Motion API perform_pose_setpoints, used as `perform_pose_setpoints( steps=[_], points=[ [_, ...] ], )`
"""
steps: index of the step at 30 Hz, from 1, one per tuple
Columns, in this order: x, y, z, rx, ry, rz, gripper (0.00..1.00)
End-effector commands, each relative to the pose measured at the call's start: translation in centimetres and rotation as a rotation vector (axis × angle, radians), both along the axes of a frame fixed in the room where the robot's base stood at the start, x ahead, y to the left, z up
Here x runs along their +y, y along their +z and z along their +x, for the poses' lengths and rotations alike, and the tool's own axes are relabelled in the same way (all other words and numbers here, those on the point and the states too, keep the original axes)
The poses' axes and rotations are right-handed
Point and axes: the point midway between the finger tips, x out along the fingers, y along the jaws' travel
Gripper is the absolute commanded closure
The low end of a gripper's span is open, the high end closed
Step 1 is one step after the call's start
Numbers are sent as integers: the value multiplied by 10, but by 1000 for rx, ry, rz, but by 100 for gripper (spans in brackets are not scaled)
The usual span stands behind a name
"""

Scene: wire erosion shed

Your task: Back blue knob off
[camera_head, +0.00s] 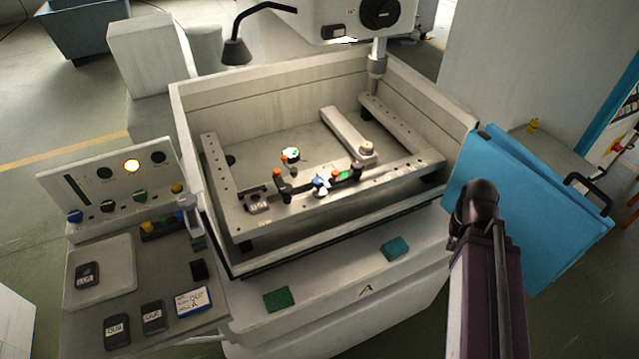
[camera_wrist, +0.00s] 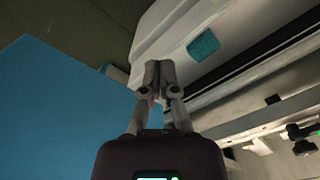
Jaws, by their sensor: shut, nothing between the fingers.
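A small blue knob (camera_head: 320,183) sits on the front rail of the clamping frame (camera_head: 300,207) inside the machine tank, between orange-topped clamp parts. Another blue knob (camera_head: 74,216) is at the left end of the control panel. My gripper (camera_wrist: 158,68) is shut and empty in the wrist view, its fingertips together, over the area between the blue door panel and the machine front. It is well to the right of the tank's blue knob and apart from it. In the head view my arm stands at the right; the fingers cannot be made out there. The wrist view does not clearly show either blue knob.
A blue door panel (camera_head: 520,200) stands open at the right, close to my arm. The tank wall (camera_head: 225,255) surrounds the frame. A lamp (camera_head: 237,50) hangs over the tank's back left.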

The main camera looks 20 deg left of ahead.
Motion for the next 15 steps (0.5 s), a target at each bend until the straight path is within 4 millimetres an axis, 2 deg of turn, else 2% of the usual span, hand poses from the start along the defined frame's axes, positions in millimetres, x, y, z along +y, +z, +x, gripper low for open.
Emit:
perform_pose_setpoints(
  steps=[7, 8, 15],
  points=[
    [0, 0, 0, 0, 0, 0, 100],
    [0, 0, 0, 0, 0, 0, 94],
    [9, 7, 8, 0, 37, 0, 23]
  ],
)
